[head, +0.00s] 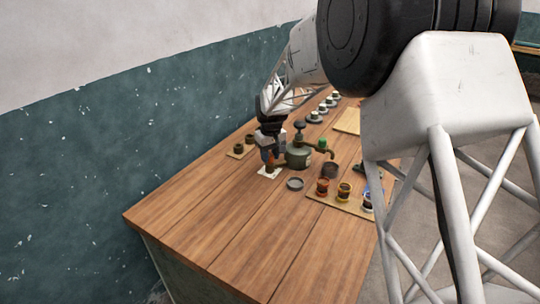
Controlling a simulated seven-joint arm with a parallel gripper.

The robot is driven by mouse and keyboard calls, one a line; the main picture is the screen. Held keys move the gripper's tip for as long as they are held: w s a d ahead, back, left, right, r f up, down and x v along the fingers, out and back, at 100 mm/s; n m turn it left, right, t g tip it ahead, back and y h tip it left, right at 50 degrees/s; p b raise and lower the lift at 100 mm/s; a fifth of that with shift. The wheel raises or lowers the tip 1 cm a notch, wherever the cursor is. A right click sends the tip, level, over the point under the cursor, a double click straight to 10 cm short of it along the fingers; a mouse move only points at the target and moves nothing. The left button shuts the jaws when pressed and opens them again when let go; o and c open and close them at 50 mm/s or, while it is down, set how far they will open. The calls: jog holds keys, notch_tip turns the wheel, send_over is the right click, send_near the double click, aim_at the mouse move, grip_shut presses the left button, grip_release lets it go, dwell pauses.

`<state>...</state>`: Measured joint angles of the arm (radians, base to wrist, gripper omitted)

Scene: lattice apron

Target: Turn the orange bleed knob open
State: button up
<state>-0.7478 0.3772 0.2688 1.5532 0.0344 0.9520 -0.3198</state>
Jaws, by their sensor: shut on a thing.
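My gripper (268,150) points down at the left side of a squat grey-green vessel (298,158). It is shut on the orange bleed knob (269,158), of which only a small orange-brown patch shows between and below the fingers. A white plate (268,173) lies on the table under the gripper. How far the knob is turned cannot be told, as the fingers hide most of it.
The vessel has a dark top handle (299,125) and a green-topped tap (322,145) on its right. A dark cup (330,170) stands below the tap. Coloured cups (344,191) stand on a board at front right. The front left of the wooden table (205,215) is clear.

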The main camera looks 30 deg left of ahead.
aim_at(271, 155)
jog(key=n, duration=0.4)
jog(key=shift+r+n, duration=0.1)
jog(key=shift+n, duration=1.8)
jog(key=o, duration=0.9)
jog(key=shift+w+r, duration=0.1)
jog(key=shift+r, duration=3.75)
